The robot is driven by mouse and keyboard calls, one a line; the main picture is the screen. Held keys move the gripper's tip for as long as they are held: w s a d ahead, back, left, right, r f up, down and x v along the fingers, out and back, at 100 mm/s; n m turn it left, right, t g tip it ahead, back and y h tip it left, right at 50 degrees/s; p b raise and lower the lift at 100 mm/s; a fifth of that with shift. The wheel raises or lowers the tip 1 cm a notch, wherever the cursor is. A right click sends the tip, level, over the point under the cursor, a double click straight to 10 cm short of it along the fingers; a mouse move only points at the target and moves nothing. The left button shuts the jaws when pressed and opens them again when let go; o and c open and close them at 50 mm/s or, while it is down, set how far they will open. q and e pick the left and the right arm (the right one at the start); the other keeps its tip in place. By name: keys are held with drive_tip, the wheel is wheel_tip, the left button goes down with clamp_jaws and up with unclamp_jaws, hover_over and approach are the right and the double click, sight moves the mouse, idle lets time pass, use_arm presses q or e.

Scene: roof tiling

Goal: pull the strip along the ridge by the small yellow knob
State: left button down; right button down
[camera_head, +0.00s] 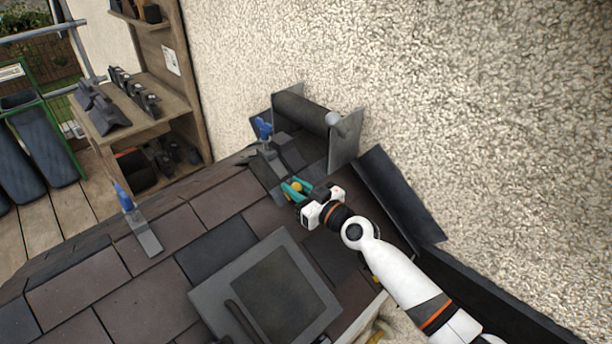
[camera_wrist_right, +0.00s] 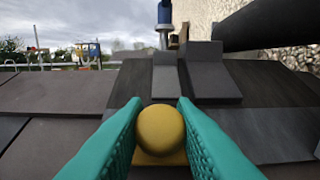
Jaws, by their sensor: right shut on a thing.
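The small yellow knob (camera_wrist_right: 161,129) sits between the two teal fingers of my right gripper (camera_head: 297,190), which is shut on it. In the right wrist view the knob is large and central, with a bit of yellow base (camera_wrist_right: 160,158) under it. The knob also shows in the head view (camera_head: 296,187), partly covered by the fingers. The dark roll (camera_head: 301,112) of strip lies between two grey end plates beside the wall, just beyond my gripper. A grey stepped piece (camera_wrist_right: 210,80) lies ahead of the knob. My left gripper is not in view.
A blue-handled clamp (camera_head: 264,130) stands near the roll, and another blue-handled tool (camera_head: 125,197) stands on the slates at left. A grey framed panel (camera_head: 215,296) lies on the roof in front. A rough wall (camera_head: 480,110) bounds the right. A wooden shelf (camera_head: 170,85) stands beyond the roof's left edge.

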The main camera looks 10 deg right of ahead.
drive_tip(key=c, duration=1.2)
unclamp_jaws()
drive_tip(key=shift+c, duration=0.2)
use_arm(q)
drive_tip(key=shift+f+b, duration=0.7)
drive_tip(key=shift+b, duration=0.1)
use_arm(e)
drive_tip(key=v, duration=1.2)
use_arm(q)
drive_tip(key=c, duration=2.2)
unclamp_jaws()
